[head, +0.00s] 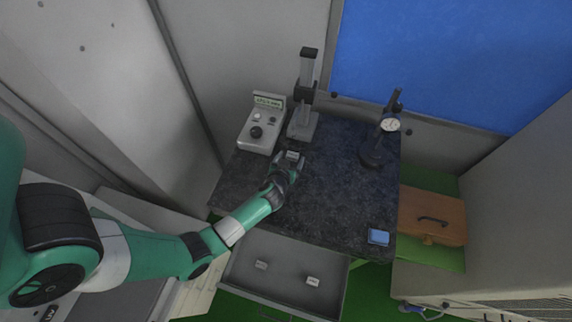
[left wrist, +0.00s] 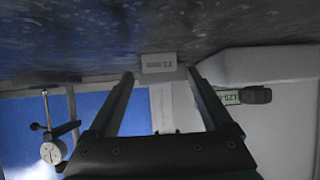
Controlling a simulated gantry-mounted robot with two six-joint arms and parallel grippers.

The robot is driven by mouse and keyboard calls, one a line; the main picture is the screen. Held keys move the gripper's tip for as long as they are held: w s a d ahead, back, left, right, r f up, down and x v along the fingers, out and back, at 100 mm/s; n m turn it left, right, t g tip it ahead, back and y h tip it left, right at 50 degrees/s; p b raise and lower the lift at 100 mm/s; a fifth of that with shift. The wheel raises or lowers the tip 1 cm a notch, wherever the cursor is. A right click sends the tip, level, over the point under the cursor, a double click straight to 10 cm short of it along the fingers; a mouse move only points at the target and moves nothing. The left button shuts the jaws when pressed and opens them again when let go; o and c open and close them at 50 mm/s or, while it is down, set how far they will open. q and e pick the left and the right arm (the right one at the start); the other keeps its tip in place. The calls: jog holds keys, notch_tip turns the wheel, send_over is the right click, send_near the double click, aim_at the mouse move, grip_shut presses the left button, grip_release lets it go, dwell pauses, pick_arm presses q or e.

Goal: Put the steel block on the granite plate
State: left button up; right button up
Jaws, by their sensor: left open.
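The granite plate (head: 335,195) is the dark, speckled top of the bench. A small grey steel block (head: 292,155) with a printed label is at the tips of my left gripper (head: 289,162), over the rear left part of the plate. In the left wrist view, the block (left wrist: 158,63) appears against the plate (left wrist: 90,35), seen upside down. The open fingers (left wrist: 158,85) lie to either side of it, with a visible gap on each side. The block appears to rest on the plate. My right gripper is out of view.
An open drawer (head: 245,288) below the plate holds two small labelled blocks (head: 261,265) (head: 313,282). A readout box (head: 260,130), a gauge stand (head: 303,125) and a dial indicator (head: 390,125) stand at the back. A blue item (head: 379,237) lies front right. The plate's middle is clear.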

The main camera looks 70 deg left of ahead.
pick_arm(q)
jog(key=p+v, duration=0.2)
jog(key=v, duration=0.8)
